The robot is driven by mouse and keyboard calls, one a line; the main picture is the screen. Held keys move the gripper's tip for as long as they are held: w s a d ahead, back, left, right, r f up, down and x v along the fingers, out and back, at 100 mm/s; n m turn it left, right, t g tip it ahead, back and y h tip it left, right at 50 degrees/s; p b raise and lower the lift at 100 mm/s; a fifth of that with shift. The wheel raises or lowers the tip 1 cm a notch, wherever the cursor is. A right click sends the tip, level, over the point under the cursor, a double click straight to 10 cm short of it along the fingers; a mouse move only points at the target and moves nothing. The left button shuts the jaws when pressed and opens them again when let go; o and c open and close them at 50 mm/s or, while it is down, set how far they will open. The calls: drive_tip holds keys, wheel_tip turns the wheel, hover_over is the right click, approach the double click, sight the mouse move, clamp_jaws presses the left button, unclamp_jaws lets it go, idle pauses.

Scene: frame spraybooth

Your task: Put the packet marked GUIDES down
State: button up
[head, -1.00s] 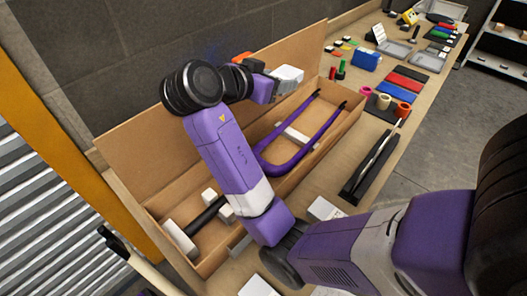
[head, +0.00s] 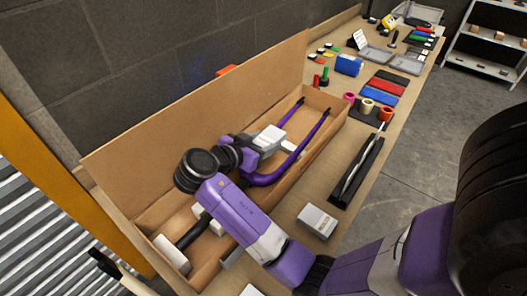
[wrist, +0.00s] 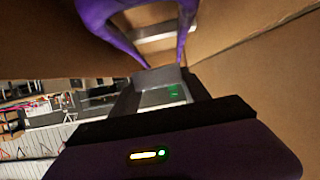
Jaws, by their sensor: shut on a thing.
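My gripper (head: 258,146) is over the middle of the long open cardboard box (head: 337,118), low above the purple fork inside. It is shut on a small pale packet (head: 271,136), which shows as a grey block between the dark fingers in the wrist view (wrist: 157,77). I cannot read its marking. The purple fork (head: 307,138) lies in the box, its two legs pointing to the far end; my gripper hides part of it. It also shows at the top of the wrist view (wrist: 100,12). I cannot tell whether the packet touches anything in the box.
The box's tall back flap (head: 200,125) stands upright behind my arm. White blocks (head: 170,254) and a black tube (head: 192,232) fill the near end. On the bench are a white carton (head: 317,222), a black tray (head: 357,172), coloured pads (head: 380,92) and tape rolls (head: 366,105).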

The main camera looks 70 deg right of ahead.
wheel_tip(320, 180, down, 4)
drive_tip(key=shift+f, duration=0.15)
drive_tip(key=shift+f, duration=0.1)
drive_tip(key=shift+f+b, duration=0.3)
drive_tip(key=shift+b, duration=0.05)
drive_tip(key=shift+f, duration=0.2)
drive_tip(key=shift+s, duration=0.1)
drive_tip(key=o, duration=1.2)
drive_tip(key=shift+o, duration=1)
drive_tip(key=shift+f, duration=0.15)
